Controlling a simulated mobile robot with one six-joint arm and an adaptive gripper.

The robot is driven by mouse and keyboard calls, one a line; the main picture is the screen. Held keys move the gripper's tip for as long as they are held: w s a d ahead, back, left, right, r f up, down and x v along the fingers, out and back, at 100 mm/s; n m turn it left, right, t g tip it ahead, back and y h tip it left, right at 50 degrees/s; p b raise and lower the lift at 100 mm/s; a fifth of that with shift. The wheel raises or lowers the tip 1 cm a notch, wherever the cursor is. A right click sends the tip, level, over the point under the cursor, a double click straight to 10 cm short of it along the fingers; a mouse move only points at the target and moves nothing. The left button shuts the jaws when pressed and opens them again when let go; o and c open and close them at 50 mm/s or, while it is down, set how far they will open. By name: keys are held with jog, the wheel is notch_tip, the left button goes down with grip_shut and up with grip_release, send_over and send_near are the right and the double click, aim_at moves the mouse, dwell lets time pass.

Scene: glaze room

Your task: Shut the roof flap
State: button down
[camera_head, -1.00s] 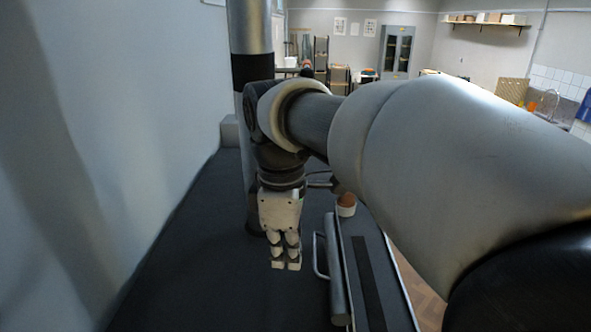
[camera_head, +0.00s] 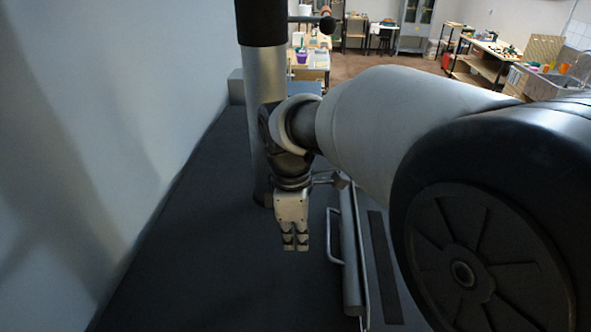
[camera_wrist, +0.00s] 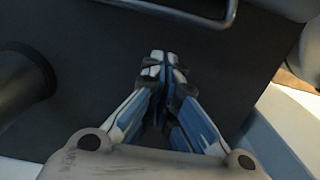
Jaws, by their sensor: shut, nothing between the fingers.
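My gripper (camera_head: 296,245) hangs fingers down, shut and empty, over a dark flat roof surface (camera_head: 200,270). Its closed fingertips also show in the wrist view (camera_wrist: 163,60). To its right runs a long grey metal edge (camera_head: 351,270) with a metal loop handle (camera_head: 331,236) on its left side. This looks like the roof flap seen nearly edge-on; I cannot tell its angle. The fingers appear to the left of the handle and apart from it. The handle also shows at the top of the wrist view (camera_wrist: 222,22). My arm hides what lies farther right.
A thick upright pipe (camera_head: 264,100) rises from the dark surface just behind my gripper. A pale wall (camera_head: 110,120) borders the left side, with a small grey box (camera_head: 236,86) at the far end. A dark strip (camera_head: 384,265) lies right of the grey edge. Tables stand far back.

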aim_at(343, 238)
jog(key=d, duration=0.1)
jog(key=d+r, duration=0.1)
jog(key=d, duration=0.1)
jog(key=shift+r+p, duration=0.25)
jog(key=shift+p, duration=0.05)
jog(key=shift+d+r, duration=0.1)
jog(key=shift+r, duration=0.05)
